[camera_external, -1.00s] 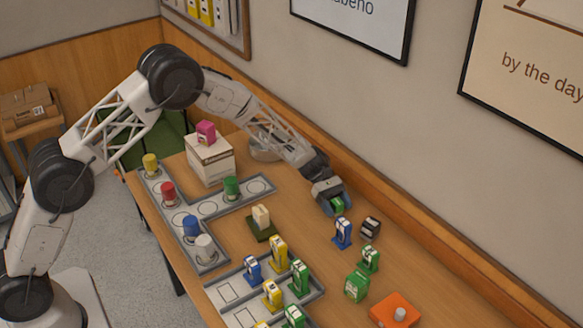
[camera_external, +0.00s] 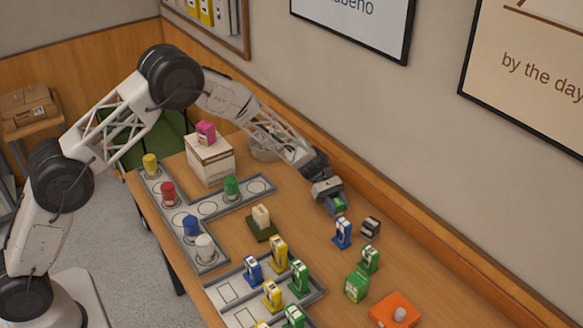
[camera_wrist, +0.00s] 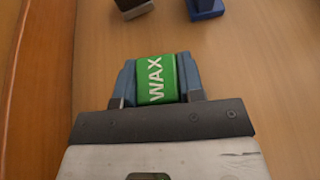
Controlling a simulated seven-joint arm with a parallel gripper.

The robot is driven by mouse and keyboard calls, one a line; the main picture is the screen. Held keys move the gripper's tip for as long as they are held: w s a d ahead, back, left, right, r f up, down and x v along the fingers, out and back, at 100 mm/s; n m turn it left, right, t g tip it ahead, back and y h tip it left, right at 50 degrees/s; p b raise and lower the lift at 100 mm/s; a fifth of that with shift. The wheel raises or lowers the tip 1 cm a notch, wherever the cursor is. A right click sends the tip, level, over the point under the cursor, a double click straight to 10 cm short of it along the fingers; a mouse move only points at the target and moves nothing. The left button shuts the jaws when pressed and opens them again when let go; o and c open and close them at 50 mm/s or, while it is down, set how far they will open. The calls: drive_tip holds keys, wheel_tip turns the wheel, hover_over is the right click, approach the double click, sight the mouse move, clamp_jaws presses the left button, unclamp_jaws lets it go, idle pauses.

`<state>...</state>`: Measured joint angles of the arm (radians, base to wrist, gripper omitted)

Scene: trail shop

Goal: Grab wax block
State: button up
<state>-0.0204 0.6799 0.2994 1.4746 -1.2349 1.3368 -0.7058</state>
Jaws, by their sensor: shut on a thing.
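A green wax block with white "WAX" lettering (camera_wrist: 156,80) sits between the two blue fingers of my gripper (camera_wrist: 158,82) in the wrist view. The fingers are shut on its two sides. In the external view my gripper (camera_external: 335,205) is low over the far side of the table near the wall, and the green block (camera_external: 337,205) shows partly between the fingers. I cannot tell whether the block touches the table.
A blue bottle-like item (camera_external: 342,232) and a black block (camera_external: 370,228) stand just beyond my gripper. A green item (camera_external: 369,260), a green box (camera_external: 357,286) and an orange base (camera_external: 395,310) are nearer the front. Grey trays (camera_external: 210,292) lie left. The wall runs close behind.

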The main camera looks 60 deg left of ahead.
sight(336, 202)
drive_tip(key=shift+r, duration=0.2)
drive_tip(key=shift+r, duration=1.5)
drive_tip(key=shift+s+r, duration=0.15)
drive_tip(key=shift+s, duration=0.2)
drive_tip(key=s, duration=0.5)
drive_tip(key=s+a+r, duration=0.1)
drive_tip(key=s, duration=0.4)
drive_tip(key=s+a, duration=0.1)
drive_tip(key=s, duration=0.4)
drive_tip(key=shift+s+a+r, duration=0.1)
drive_tip(key=shift+a+r, duration=0.05)
drive_tip(key=shift+r, duration=0.05)
